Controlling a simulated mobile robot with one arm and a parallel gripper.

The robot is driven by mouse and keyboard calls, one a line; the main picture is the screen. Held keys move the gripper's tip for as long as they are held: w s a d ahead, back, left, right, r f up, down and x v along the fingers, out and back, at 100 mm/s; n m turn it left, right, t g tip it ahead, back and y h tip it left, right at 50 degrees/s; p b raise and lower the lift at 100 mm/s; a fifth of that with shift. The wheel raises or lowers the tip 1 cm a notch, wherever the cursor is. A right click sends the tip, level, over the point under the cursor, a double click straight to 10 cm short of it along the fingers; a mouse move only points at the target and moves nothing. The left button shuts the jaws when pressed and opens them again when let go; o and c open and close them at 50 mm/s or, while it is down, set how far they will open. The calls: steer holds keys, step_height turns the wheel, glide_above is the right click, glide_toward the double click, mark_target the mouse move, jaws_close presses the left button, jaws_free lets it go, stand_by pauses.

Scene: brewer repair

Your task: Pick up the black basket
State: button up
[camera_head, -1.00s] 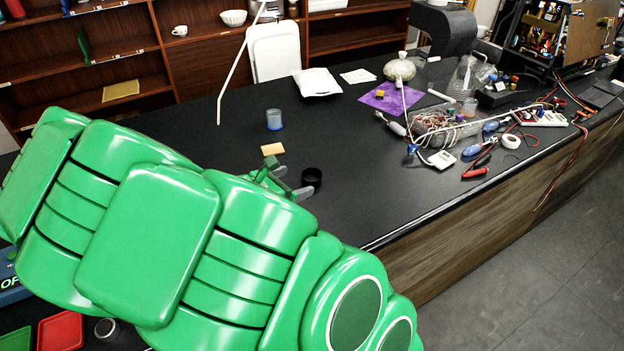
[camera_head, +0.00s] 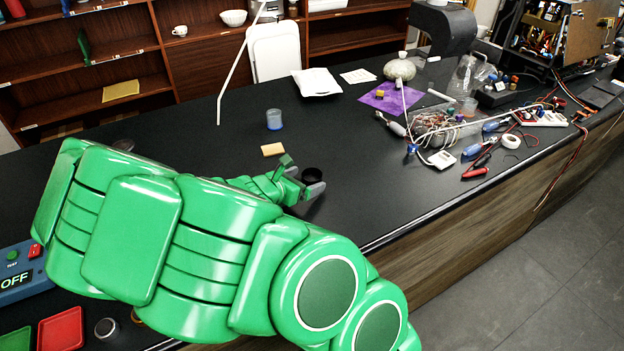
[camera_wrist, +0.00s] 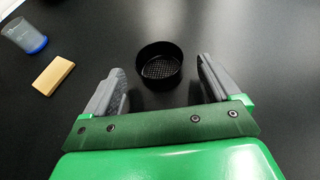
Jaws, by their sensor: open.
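The black basket (camera_head: 312,175) is a small round cup with a mesh bottom. It stands upright on the black counter, and in the wrist view the basket (camera_wrist: 159,66) shows between and just ahead of my fingertips. My gripper (camera_wrist: 158,85) is open and empty, with one grey finger on each side of the basket's line. In the head view my gripper (camera_head: 304,182) is low over the counter beside the basket, and one finger partly covers it.
A yellow sponge-like block (camera_head: 272,149) and a clear cup with a blue base (camera_head: 274,119) stand behind the basket. Cables and tools (camera_head: 440,130) crowd the right side. The counter's front edge (camera_head: 420,220) runs close by. The counter right of the basket is clear.

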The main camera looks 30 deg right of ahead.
steer(key=shift+x, duration=0.95)
steer(key=c, duration=1.1)
steer(key=shift+r, duration=0.1)
steer(key=shift+c, duration=0.2)
step_height(320, 180, up, 10)
